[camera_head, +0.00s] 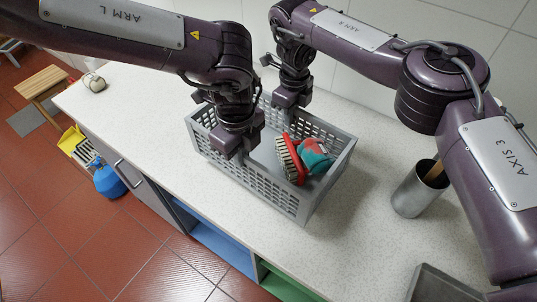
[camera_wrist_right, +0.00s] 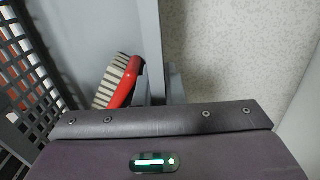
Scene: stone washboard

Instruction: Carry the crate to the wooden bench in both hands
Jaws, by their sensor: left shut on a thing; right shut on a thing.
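The grey perforated crate (camera_head: 262,187) is over the pale speckled counter; I cannot tell whether it touches it. A red brush with pale bristles (camera_head: 291,160) and a teal and red item (camera_head: 316,155) lie inside. My left gripper (camera_head: 236,150) is shut on the crate's near-left wall. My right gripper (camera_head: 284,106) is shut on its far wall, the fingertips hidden. In the right wrist view, the crate's rim (camera_wrist_right: 150,50) runs up beside the brush (camera_wrist_right: 122,82). The wooden bench (camera_head: 41,82) stands on the floor at far left.
A metal canister (camera_head: 412,192) and a grey basin (camera_head: 445,285) are right of the crate. A small pale object (camera_head: 94,82) sits at the counter's left end. A blue bottle (camera_head: 108,180) and yellow bin (camera_head: 71,140) stand beside the counter. Red floor is open at lower left.

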